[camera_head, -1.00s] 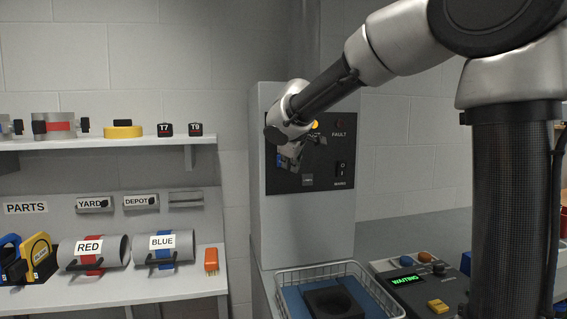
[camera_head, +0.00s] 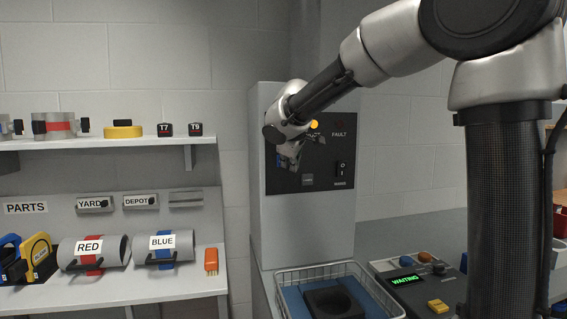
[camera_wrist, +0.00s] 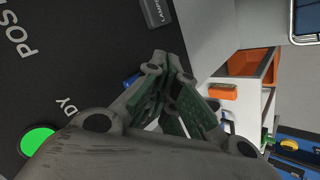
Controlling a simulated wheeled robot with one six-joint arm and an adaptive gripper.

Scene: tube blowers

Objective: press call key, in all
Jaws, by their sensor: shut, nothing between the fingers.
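The black control panel (camera_head: 325,176) is on the front of a grey cabinet (camera_head: 262,228). My gripper (camera_head: 290,162) is shut and empty, close in front of the panel's left part. A small blue part (camera_head: 280,160) shows beside the fingers; a bit of blue also shows behind them in the wrist view (camera_wrist: 131,80). I cannot tell whether it is the call key or whether the fingertips touch it. In the wrist view the shut fingers (camera_wrist: 167,62) point at the panel. A lit green lamp (camera_wrist: 38,141) is at lower left, its label partly hidden.
The panel has a lit yellow lamp (camera_head: 314,124), a dark FAULT lamp (camera_head: 339,123) and a black rocker switch (camera_head: 341,169). A wire basket (camera_head: 283,274) stands below. A console screen (camera_head: 407,280) reads WAITING. Shelves at left hold labelled tubes (camera_head: 88,249).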

